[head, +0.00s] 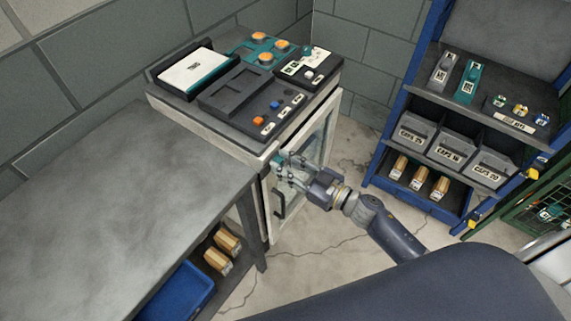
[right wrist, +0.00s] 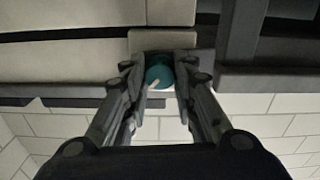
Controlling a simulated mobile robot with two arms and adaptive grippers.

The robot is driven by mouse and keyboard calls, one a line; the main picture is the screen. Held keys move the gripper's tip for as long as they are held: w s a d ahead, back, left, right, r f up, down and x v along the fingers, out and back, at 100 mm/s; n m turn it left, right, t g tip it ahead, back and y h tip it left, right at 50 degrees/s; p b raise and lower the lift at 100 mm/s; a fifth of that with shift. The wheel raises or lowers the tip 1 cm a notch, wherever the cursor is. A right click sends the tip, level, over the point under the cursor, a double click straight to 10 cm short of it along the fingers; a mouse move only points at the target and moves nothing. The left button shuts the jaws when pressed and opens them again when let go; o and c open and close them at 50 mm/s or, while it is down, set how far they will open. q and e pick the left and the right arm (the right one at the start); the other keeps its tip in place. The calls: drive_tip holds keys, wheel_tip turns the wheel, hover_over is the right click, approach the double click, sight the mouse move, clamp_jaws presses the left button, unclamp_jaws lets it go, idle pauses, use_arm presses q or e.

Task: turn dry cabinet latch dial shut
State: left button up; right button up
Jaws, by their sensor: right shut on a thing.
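The dry cabinet is a pale cabinet with a glass door (head: 320,133), standing beside the grey bench. Its latch dial (right wrist: 159,72) is a teal round knob with a pale pointer mark, seen in the right wrist view. The pointer slants down and to the left in that view. My right gripper (head: 285,166) is at the upper part of the cabinet front, its fingers shut on the dial from both sides. In the head view the fingers hide most of the dial. The right gripper also shows in the right wrist view (right wrist: 158,88). My left gripper is not in view.
A grey bench (head: 120,185) adjoins the cabinet on the left. Trays and a control panel (head: 260,122) sit on the cabinet top. A blue shelf rack (head: 395,100) with grey bins stands at the right. Cracked floor (head: 325,240) lies clear between them.

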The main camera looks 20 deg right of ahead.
drive_tip(key=n, duration=0.3)
drive_tip(key=shift+n, duration=0.4)
drive_tip(key=n+b, duration=0.1)
drive_tip(key=n, duration=0.3)
drive_tip(key=shift+f+n, duration=0.1)
drive_tip(key=shift+n, duration=0.2)
drive_tip(key=n+b, duration=0.1)
drive_tip(key=n, duration=0.3)
drive_tip(key=shift+n+b, duration=0.3)
drive_tip(key=shift+b, duration=0.05)
drive_tip(key=shift+n+b, duration=0.75)
drive_tip(key=shift+n, duration=1.35)
drive_tip(key=o, duration=1.1)
drive_tip(key=shift+c, duration=0.2)
drive_tip(key=shift+s, duration=0.15)
